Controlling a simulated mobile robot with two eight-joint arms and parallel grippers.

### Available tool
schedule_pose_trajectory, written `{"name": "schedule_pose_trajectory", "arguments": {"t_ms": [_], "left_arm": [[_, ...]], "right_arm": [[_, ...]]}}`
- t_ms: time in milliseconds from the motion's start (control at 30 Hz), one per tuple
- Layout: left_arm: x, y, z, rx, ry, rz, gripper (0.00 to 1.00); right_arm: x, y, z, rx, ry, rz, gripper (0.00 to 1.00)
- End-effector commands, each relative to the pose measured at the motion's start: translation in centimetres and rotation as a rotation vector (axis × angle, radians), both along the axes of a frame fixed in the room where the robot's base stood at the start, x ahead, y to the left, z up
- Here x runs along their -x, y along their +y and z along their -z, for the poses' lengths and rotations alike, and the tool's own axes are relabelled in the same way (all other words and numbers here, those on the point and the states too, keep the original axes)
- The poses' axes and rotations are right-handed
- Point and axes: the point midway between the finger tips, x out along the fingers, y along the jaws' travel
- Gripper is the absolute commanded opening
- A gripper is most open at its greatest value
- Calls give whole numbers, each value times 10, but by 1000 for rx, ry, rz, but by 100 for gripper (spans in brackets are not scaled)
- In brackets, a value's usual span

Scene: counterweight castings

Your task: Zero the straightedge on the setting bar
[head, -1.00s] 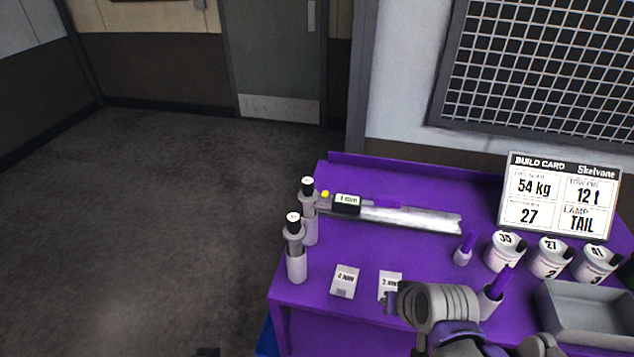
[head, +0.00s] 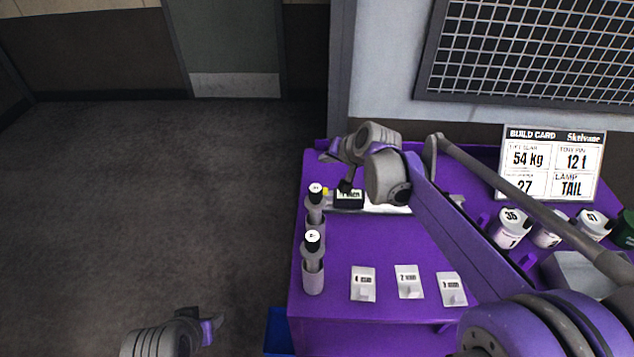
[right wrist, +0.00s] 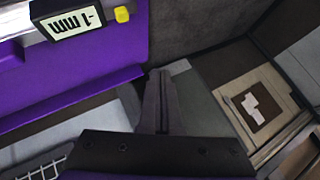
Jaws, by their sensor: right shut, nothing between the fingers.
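The straightedge lies along the back left of the purple bench, with a dark readout box (head: 349,198) and a yellow button (head: 326,191) at its left end. In the right wrist view the readout (right wrist: 68,20) appears upside down and reads -1 mm; the yellow button (right wrist: 122,14) is beside it. A pale metal bar (head: 386,209) shows beyond the readout, partly hidden by my right arm; I cannot tell whether it is the setting bar. My right gripper (head: 347,186) is shut and empty, just above the readout. My left gripper (head: 212,326) is off the bench at lower left; its jaws are unclear.
Two capped posts (head: 313,262) stand at the bench's left edge. Several small white labelled blocks (head: 409,281) line the front. Numbered pots (head: 510,230), a grey tray (head: 585,272) and the build card (head: 552,163) are at the right. The bench middle is clear.

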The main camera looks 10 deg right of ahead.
Motion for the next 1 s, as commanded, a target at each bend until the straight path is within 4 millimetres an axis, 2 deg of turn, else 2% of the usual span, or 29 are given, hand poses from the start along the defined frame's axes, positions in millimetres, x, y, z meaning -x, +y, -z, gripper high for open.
{"name": "schedule_pose_trajectory", "arguments": {"t_ms": [400, 567, 767, 1000], "left_arm": [[1, 0, 1, 0, 1, 0, 50], [3, 0, 5, 0, 5, 0, 50], [9, 0, 20, 0, 18, 0, 50], [20, 0, 46, 0, 37, 0, 50]], "right_arm": [[-2, 0, 1, -4, -1, 2, 0], [-1, 0, 7, -4, 1, 1, 0], [-1, 0, 28, -4, 3, 2, 0], [-1, 0, 63, -4, 3, 2, 0]]}}
